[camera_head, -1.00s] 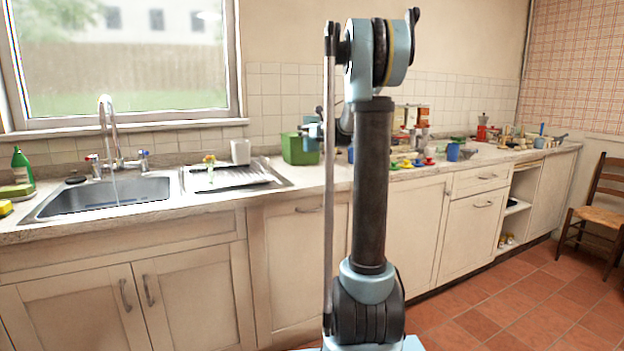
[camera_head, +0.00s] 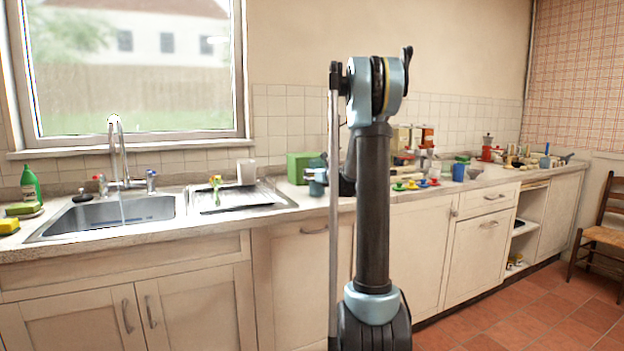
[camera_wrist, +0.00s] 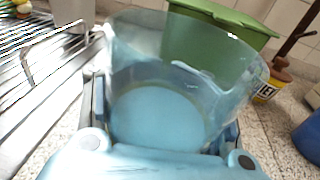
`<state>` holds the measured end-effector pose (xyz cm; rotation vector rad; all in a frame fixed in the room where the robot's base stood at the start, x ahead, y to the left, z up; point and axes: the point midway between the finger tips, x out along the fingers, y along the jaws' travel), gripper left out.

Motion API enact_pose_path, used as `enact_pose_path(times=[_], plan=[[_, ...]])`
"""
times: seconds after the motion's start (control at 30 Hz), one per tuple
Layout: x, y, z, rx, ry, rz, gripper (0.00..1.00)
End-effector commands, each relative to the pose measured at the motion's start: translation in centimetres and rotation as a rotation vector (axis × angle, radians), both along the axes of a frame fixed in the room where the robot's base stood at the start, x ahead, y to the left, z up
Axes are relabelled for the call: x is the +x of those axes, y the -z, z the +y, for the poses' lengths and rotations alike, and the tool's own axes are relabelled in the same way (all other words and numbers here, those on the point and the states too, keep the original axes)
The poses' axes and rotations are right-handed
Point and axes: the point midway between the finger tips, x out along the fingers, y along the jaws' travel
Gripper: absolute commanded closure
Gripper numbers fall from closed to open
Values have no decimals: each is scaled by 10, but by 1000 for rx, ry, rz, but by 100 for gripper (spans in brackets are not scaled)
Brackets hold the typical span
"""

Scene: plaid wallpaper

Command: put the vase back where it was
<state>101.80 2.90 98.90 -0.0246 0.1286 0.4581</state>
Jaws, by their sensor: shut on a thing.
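A clear, wide-mouthed glass vessel (camera_wrist: 140,62), which I take for the vase, fills the middle of the wrist view. My gripper (camera_wrist: 165,112) is shut on it, with one finger on each side. Its rim points away from the wrist. In the head view my gripper (camera_head: 317,180) is over the counter, in front of the green box. The vase cannot be made out there, and whether it touches the counter cannot be told.
The green box (camera_head: 299,166) is close behind the vase. The drying rack (camera_head: 230,199), with a white cup (camera_head: 246,172) and a small colourful item (camera_head: 215,184), lies to the left. Colourful cups (camera_head: 411,185) stand to the right. A yellow-labelled jar (camera_wrist: 268,89) is near.

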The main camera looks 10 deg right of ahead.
Motion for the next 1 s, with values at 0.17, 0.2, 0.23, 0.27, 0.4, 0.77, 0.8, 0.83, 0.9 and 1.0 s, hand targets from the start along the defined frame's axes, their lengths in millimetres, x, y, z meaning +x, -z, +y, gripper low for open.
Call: enact_pose_path(times=[0.17,0.2,0.23,0.27,0.4,0.77,0.8,0.83,0.9,1.0], plan=[[0,4,0,0,0,0,88],[0,4,0,0,0,0,88],[0,4,0,0,0,0,88],[0,4,0,0,0,0,88],[0,5,0,0,0,0,51],[0,4,0,0,0,0,20],[0,4,0,0,0,0,20],[0,4,0,0,0,0,20],[0,4,0,0,0,0,20],[-4,3,-2,0,1,0,20]])
